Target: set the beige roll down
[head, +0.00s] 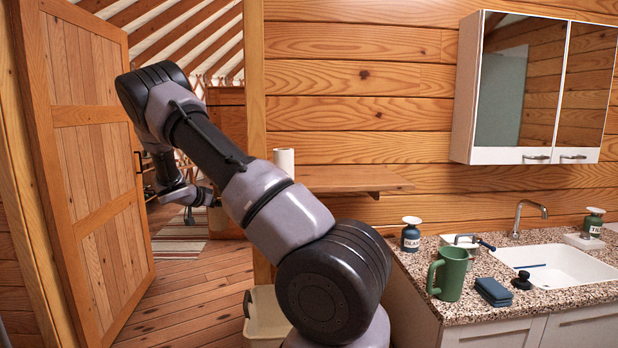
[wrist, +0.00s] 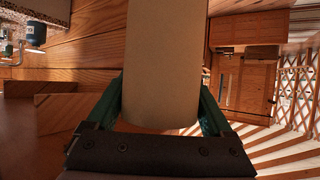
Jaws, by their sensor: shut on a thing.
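The beige roll (wrist: 161,62) stands between the two green fingers of my gripper (wrist: 161,100) in the wrist view, and the gripper is shut on it. Its upper end runs out of that picture. In the head view a pale upright roll (head: 284,160) shows above my arm, by the left end of a wooden shelf (head: 350,179).
A speckled counter (head: 478,312) at the right holds a green mug (head: 449,275), a dark soap bottle (head: 411,236), a folded blue cloth (head: 493,292) and a sink (head: 560,268). A pale bin (head: 266,318) stands below my arm. A wooden door (head: 95,165) stands open at left.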

